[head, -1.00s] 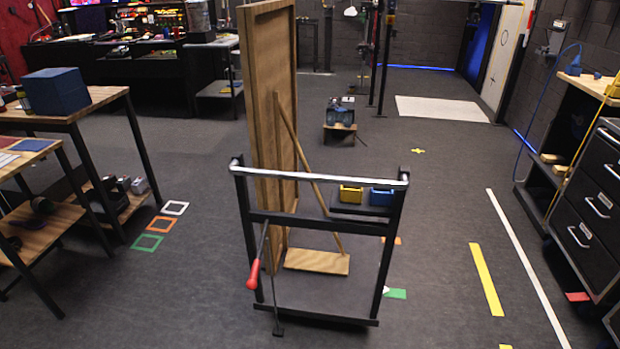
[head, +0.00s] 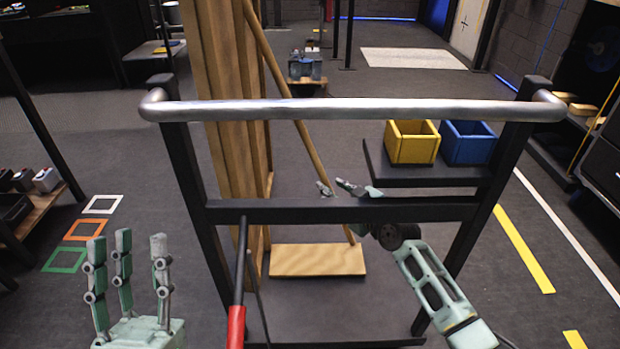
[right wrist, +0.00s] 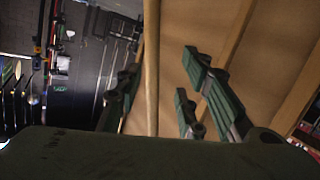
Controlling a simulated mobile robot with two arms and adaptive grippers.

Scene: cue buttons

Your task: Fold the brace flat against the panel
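The wooden panel (head: 228,150) stands upright on a dark cart behind a metal handlebar (head: 350,110). The brace (head: 308,142), a thin wooden stick, slants from high on the panel down to a flat wooden block (head: 318,259) on the cart bed. My right gripper (head: 338,188) reaches to the brace's lower half, behind the crossbar. In the right wrist view the brace (right wrist: 152,65) runs between its spread fingers (right wrist: 155,108), with the panel (right wrist: 265,65) behind; I see no clear contact. My left gripper (head: 130,265) is open and empty at lower left.
The dark cart frame (head: 340,209) lies between me and the panel. A yellow bin (head: 411,150) and a blue bin (head: 467,150) sit on its right shelf. A red-handled lever (head: 236,325) rises at front.

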